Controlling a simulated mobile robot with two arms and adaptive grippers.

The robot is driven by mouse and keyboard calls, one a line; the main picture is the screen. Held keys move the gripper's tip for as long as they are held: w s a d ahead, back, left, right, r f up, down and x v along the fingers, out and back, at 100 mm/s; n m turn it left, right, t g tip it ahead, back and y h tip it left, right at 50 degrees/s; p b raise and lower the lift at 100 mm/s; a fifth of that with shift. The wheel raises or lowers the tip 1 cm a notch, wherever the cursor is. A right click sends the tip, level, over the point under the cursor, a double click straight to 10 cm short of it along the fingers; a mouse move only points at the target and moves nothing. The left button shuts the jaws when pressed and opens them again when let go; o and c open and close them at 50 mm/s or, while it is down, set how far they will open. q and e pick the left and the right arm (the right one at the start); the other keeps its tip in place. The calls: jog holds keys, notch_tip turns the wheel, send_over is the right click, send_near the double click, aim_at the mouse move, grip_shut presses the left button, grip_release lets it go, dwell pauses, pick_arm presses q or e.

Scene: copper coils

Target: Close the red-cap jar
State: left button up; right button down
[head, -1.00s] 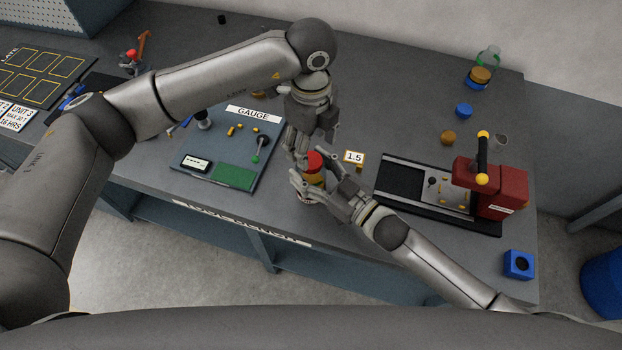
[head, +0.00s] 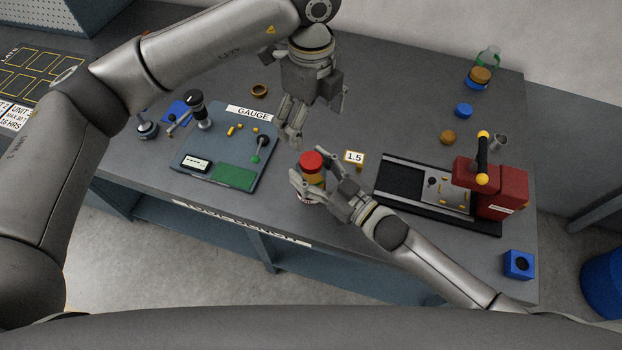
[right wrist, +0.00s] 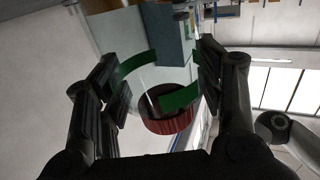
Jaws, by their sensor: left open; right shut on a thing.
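The red cap (head: 311,160) sits on top of the jar (head: 313,177), which stands roughly upright near the table's front edge. My right gripper (head: 318,183) is shut around the jar's body. In the right wrist view the ribbed red cap (right wrist: 168,124) shows between the fingers, with green bands on the clear jar (right wrist: 138,76). I cannot tell how tightly the cap is seated. My left gripper (head: 308,123) is open and empty, above and behind the cap, apart from it.
A gauge board (head: 220,160) lies left of the jar. A 1.5 sign (head: 354,156) stands close behind right. A red machine (head: 490,190) on a black base is at right, with a blue box (head: 518,264) in front. Loose caps (head: 463,110) lie behind.

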pick_arm(q)
jog(key=shift+r, duration=2.4)
pick_arm(e)
jog(key=shift+c, duration=1.5)
grip_release()
jog(key=v, duration=1.2)
